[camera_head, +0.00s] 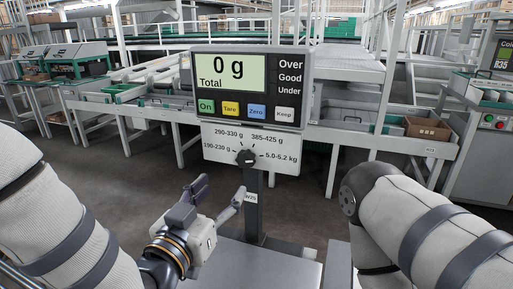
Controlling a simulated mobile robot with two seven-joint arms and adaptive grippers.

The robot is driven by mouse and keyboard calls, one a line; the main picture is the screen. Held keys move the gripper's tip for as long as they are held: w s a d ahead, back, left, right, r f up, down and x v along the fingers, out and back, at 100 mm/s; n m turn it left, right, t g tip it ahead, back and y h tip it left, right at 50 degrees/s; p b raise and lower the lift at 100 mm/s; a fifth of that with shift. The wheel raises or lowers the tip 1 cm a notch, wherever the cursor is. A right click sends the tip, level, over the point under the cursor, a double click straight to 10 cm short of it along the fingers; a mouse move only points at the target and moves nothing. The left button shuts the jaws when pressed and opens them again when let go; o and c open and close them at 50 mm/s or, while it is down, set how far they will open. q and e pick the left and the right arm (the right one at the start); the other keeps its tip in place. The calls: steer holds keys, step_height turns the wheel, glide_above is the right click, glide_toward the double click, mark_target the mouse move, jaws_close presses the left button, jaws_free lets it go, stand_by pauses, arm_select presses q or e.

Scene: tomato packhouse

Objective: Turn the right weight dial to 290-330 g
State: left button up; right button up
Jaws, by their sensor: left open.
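The weight dial (246,158) is a small black knob on a white panel (285,161) under the scale's display. Range labels surround it, among them 290-330 g at upper left, 385-425 g at upper right and 5.0-5.2 kg at right. I cannot tell clearly which label the knob points at. The scale display (230,73) reads 0 g Total. My left gripper (221,192) is open and empty, below and left of the dial, apart from it, fingers pointing up toward the panel. My right arm shows at the right; its gripper is out of view.
The display stands on a dark post (253,215) above a grey metal scale platform (262,270). Behind are white conveyor frames and a side bench with a brown crate (428,128). A control cabinet (484,150) stands at the right. Open floor lies between.

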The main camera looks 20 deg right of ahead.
mark_target(244, 161)
arm_select(q)
steer(key=b+x, duration=0.1)
steer(key=x, duration=1)
steer(key=shift+b, duration=0.4)
steer(key=shift+w+d+r, duration=0.1)
steer(key=shift+w+d, duration=0.1)
arm_select(e)
steer(key=shift+s+f+g, duration=0.5)
steer(key=shift+s+f, duration=0.5)
steer(key=shift+s, duration=0.25)
arm_select(q)
steer(key=shift+c, duration=0.5)
steer(key=c, duration=1)
